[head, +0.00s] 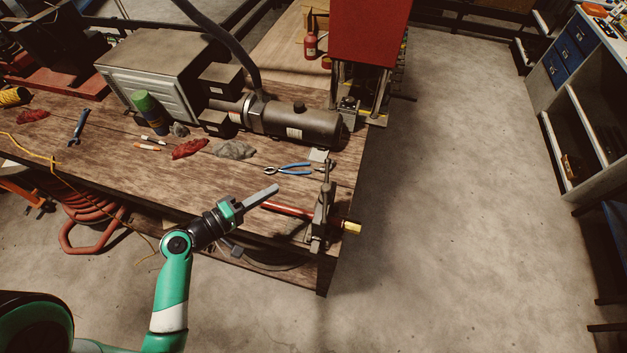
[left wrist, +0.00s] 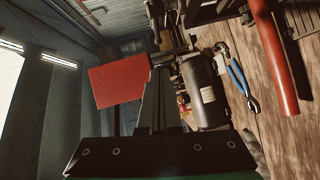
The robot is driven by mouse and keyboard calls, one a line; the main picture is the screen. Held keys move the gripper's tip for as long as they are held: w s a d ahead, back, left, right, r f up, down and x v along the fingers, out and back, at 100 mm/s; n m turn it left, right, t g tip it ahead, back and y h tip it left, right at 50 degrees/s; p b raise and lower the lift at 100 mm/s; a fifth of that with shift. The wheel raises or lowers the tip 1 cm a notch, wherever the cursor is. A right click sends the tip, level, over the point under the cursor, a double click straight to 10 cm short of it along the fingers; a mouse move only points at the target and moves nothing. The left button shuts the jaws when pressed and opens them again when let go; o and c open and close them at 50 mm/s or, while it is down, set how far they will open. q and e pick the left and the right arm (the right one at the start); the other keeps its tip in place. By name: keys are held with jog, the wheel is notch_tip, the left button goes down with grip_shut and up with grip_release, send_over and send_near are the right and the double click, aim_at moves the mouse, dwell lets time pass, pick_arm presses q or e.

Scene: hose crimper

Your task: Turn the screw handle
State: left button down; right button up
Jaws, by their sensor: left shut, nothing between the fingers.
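A dark metal clamp (head: 321,212) stands at the right front corner of the wooden workbench. A thin upright part (head: 327,170) rises from its top; I cannot tell for sure whether this is the screw handle. A red hose (head: 288,208) runs into the clamp from the left, and a yellow end piece (head: 351,227) sticks out on the right. The red hose also shows in the left wrist view (left wrist: 272,55). My left gripper (head: 274,190) is shut and empty, left of the clamp and apart from it. Its closed fingers show in the left wrist view (left wrist: 158,95). My right gripper is out of view.
Blue-handled pliers (head: 287,169) lie behind the gripper on the workbench (head: 85,165). A dark cylindrical motor (head: 305,124) and a red machine (head: 368,30) stand farther back. Red rags (head: 189,148) and a wrench (head: 79,127) lie to the left. The floor (head: 460,200) to the right is clear.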

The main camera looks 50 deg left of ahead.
aim_at(326, 195)
pick_arm(q)
jog(key=w+d+f+p, duration=0.1)
jog(key=w+f, duration=0.1)
jog(key=w, duration=1.1)
jog(key=shift+d, duration=0.2)
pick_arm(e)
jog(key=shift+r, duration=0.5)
